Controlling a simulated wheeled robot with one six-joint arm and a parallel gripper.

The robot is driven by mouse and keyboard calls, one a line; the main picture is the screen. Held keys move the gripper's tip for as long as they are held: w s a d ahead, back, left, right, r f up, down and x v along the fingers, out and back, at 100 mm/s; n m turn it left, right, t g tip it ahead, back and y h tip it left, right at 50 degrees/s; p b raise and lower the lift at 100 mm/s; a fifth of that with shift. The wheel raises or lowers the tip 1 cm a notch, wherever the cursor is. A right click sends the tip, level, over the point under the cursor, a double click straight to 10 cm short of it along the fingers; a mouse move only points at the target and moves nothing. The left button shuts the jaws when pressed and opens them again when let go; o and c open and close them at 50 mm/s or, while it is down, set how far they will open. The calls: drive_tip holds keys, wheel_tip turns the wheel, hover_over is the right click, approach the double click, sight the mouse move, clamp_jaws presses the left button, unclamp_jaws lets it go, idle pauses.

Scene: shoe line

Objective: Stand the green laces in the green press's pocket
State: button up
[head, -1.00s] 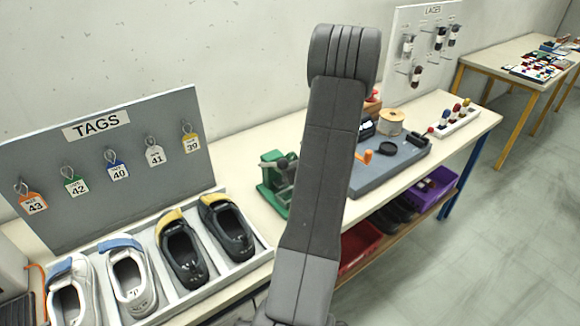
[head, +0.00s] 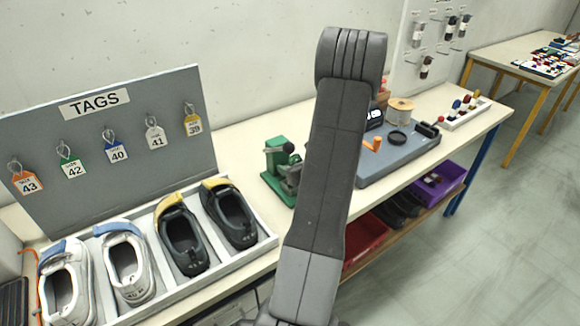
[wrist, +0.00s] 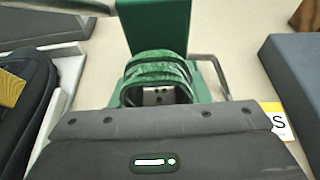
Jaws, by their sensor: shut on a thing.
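The green press (head: 275,158) stands on the bench just left of my arm in the head view. My arm hides part of it there. In the wrist view the press's tall green block (wrist: 155,24) rises at the top middle. The green laces (wrist: 158,69), a banded, marbled green bundle, are held in my gripper (wrist: 157,97), in front of that block. I cannot tell whether the bundle touches the press. The press's pocket is not clearly visible. My gripper is shut on the laces. Its fingertips are mostly hidden, and the head view does not show it.
A tray of shoes (head: 262,246) and a TAGS board (head: 140,135) stand left of the press. A grey-blue station (head: 405,158) is to the right, its edge close in the wrist view (wrist: 298,62). A yellow-edged card (wrist: 277,120) lies beside the press.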

drive_tip(key=shift+f, duration=0.25)
drive_tip(key=o, duration=1.1)
drive_tip(key=b+v, duration=0.2)
drive_tip(key=v, duration=1.2)
drive_tip(key=shift+w, duration=0.1)
drive_tip(key=p+x, duration=0.2)
drive_tip(key=x, duration=1.2)
drive_tip(key=shift+a, duration=0.1)
drive_tip(key=shift+r+p, duration=0.9)
